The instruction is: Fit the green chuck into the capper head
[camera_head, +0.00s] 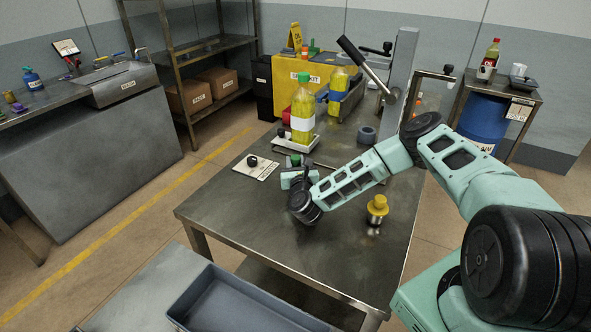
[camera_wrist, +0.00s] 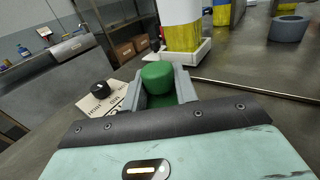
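The green chuck (camera_head: 295,160) is at the tip of my gripper (camera_head: 292,170), over the left side of the metal table. In the wrist view the green chuck (camera_wrist: 157,77) sits between the two grey fingers of my gripper (camera_wrist: 160,92), which touch or nearly touch its sides. It appears gripped; its lower part is partly hidden. The capper is a grey column (camera_head: 401,75) with a long black-handled lever (camera_head: 362,62) at the table's far right. I cannot make out its head clearly. A yellow-topped metal piece (camera_head: 377,205) stands at the table's right.
A bottle of yellow liquid (camera_head: 303,120) stands on a white tray (camera_head: 296,144) behind my gripper. A card (camera_head: 255,170) with a black knob (camera_head: 252,160) lies to the left. A grey ring (camera_head: 366,135) lies farther back. The table's front left is clear.

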